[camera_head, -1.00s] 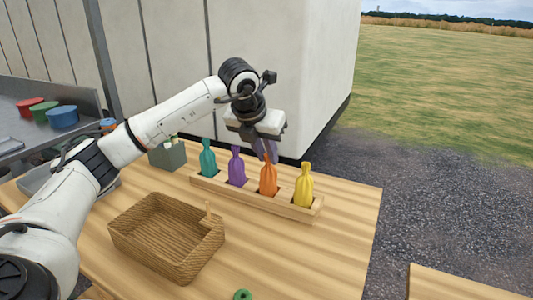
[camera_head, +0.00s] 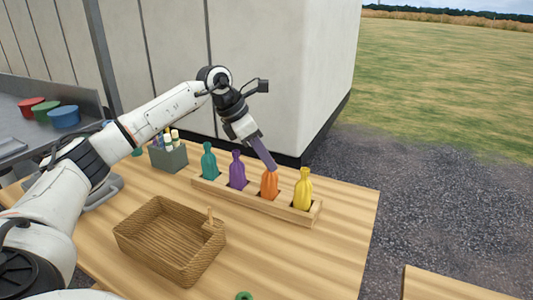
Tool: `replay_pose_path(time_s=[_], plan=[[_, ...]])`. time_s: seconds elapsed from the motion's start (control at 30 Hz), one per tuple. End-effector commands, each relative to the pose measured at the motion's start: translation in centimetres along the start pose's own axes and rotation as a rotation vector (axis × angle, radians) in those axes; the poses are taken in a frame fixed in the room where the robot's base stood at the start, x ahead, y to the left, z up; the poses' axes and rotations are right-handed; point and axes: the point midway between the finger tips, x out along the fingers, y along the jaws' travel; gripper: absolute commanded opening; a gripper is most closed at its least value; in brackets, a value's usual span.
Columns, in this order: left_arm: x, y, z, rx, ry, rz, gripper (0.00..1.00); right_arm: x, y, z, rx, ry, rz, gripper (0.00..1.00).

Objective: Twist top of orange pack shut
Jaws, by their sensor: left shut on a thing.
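The orange pack (camera_head: 269,187) stands upright in a slot of a wooden rack (camera_head: 255,201), between the purple pack (camera_head: 237,172) and the yellow pack (camera_head: 303,191). The teal pack (camera_head: 209,162) stands at the rack's left end. My left gripper (camera_head: 272,166) reaches down from the upper left, tilted, with its long purplish fingers at the orange pack's top. It is shut on that top, and the fingers hide the pack's neck. My right gripper is not in view.
A wicker basket (camera_head: 136,244) stands in front of the rack. A grey box (camera_head: 168,157) with several bottles or pens is behind left. A green ring (camera_head: 243,296) lies at the front edge. Several coloured tubs stand on a metal counter at left. The table's right side is clear.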

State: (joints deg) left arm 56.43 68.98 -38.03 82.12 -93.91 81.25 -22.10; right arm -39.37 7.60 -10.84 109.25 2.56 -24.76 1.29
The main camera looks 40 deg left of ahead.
Motion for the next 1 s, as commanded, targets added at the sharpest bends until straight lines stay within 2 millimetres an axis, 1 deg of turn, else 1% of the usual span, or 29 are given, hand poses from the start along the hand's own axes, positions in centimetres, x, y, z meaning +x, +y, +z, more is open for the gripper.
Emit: replay_pose_path(time_s=[0.03, 0.67, 0.8, 1.0], plan=[[0.0, -0.2, 0.2, 0.021, 0.002, -0.02, 0.07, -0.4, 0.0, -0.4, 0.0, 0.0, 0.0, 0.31], [0.1, -0.4, 0.1, 0.289, 0.003, -0.17, 0.08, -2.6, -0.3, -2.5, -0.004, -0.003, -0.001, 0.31], [0.1, -0.4, 0.2, 0.391, 0.002, -0.228, 0.08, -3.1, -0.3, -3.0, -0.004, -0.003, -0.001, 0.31], [0.4, -0.4, 0.2, 0.604, 0.0, -0.344, 0.08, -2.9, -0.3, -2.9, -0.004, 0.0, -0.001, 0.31]])
